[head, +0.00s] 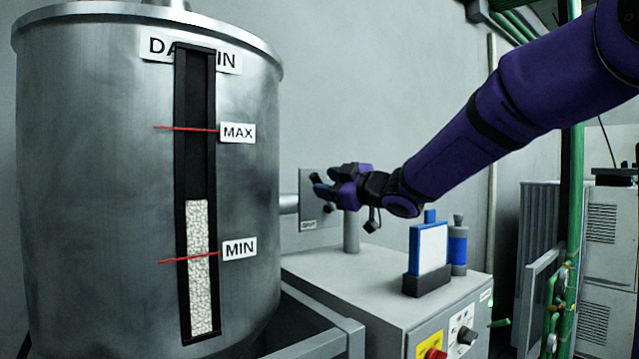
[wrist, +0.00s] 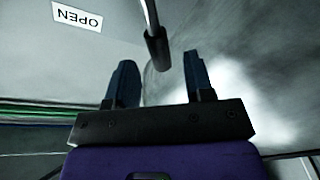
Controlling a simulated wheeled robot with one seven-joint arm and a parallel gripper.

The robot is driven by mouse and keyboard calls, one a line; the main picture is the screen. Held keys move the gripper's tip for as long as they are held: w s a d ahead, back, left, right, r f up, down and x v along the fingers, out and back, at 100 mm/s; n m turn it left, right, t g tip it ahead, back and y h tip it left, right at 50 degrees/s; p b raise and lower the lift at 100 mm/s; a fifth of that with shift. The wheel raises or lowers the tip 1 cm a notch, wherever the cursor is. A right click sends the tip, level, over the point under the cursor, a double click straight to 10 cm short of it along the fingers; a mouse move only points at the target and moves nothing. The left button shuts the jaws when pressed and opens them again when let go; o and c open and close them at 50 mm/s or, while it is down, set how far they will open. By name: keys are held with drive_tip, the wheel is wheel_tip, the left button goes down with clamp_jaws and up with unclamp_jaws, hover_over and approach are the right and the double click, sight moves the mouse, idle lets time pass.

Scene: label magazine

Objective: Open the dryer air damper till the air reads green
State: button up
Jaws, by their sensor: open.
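The damper lever is a thin rod with a dark grip (wrist: 158,50) in the wrist view. Its end shows between the two finger tips of my open gripper (wrist: 160,78), with a gap to each finger in the picture. I cannot tell whether the fingers reach around it in depth. An upside-down OPEN label (wrist: 77,17) is at the upper left. In the head view my gripper (head: 320,187) is in front of a grey plate (head: 308,185) on the duct, hiding part of it. The plate's small label (head: 308,224) is too small to read. I see no air reading.
A steel day bin (head: 100,190) with a level window stands left; its pellets reach above MIN. Below my gripper is a grey cabinet (head: 340,285) bearing a blue-framed white panel (head: 428,250) and a blue-banded bottle (head: 457,250). Green pipes (head: 572,200) stand right.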

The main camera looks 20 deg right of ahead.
drive_tip(key=v, duration=0.7)
drive_tip(key=shift+s+d, duration=0.1)
drive_tip(key=s+d+f+m+g+h, duration=0.2)
drive_tip(key=s+d+f+m+h, duration=0.3)
drive_tip(key=s+m+h, duration=0.55)
drive_tip(key=s+a+f+m+g, duration=0.1)
drive_tip(key=s+f+g, duration=0.3)
drive_tip(key=s, duration=0.5)
drive_tip(key=s+a+f+m+g+y, duration=0.1)
drive_tip(key=s+a+f+m+g, duration=0.1)
drive_tip(key=s+a+f+g, duration=0.2)
drive_tip(key=s+f+g, duration=0.1)
drive_tip(key=s+f, duration=0.2)
drive_tip(key=s, duration=0.2)
drive_tip(key=shift+f, duration=0.35)
drive_tip(key=shift+s, duration=0.1)
idle(2.6)
